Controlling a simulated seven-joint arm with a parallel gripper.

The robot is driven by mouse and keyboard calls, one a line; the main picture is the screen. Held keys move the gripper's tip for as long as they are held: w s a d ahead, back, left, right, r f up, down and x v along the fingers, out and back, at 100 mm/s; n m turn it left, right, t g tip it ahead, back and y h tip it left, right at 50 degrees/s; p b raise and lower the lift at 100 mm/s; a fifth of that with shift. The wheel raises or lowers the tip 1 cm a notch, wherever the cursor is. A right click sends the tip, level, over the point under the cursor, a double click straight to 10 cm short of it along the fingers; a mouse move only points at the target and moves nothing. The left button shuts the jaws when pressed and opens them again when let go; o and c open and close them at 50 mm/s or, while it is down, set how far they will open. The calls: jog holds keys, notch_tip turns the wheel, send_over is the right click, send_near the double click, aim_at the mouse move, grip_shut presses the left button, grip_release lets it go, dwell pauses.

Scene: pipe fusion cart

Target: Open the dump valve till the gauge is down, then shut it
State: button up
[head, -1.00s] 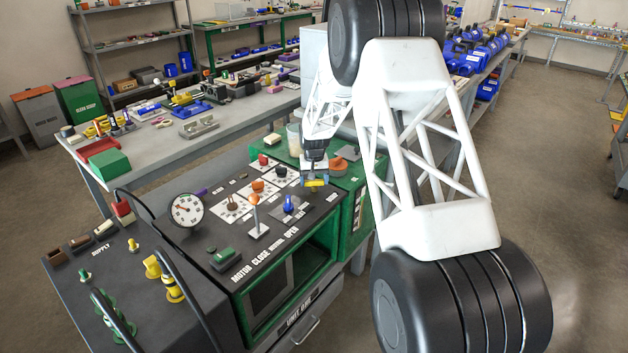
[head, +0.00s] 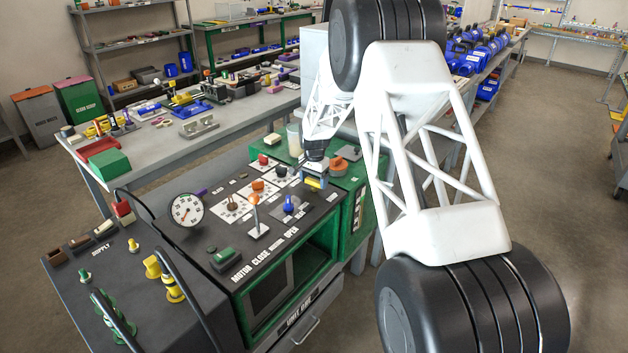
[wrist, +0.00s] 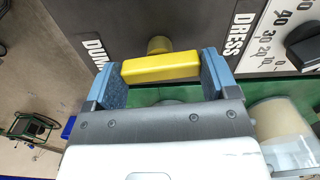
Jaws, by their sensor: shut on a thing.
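The yellow handle of the dump valve (wrist: 160,67) lies between the two blue finger pads in the wrist view. My gripper (wrist: 163,78) is shut on it. Part of a "DUM" label shows to its left. In the head view the handle (head: 314,184) is a small yellow bar at the right edge of the black panel, below my gripper (head: 313,178). The round white gauge (head: 187,210) stands at the panel's back left. Its red needle points to the lower left, near the low end of the scale.
A clear container (wrist: 282,130) stands close to my gripper at the wrist view's lower right.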

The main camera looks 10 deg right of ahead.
aim_at(314, 180)
dwell(0.3)
jog(key=o, duration=0.8)
jog(key=shift+r, duration=3.95)
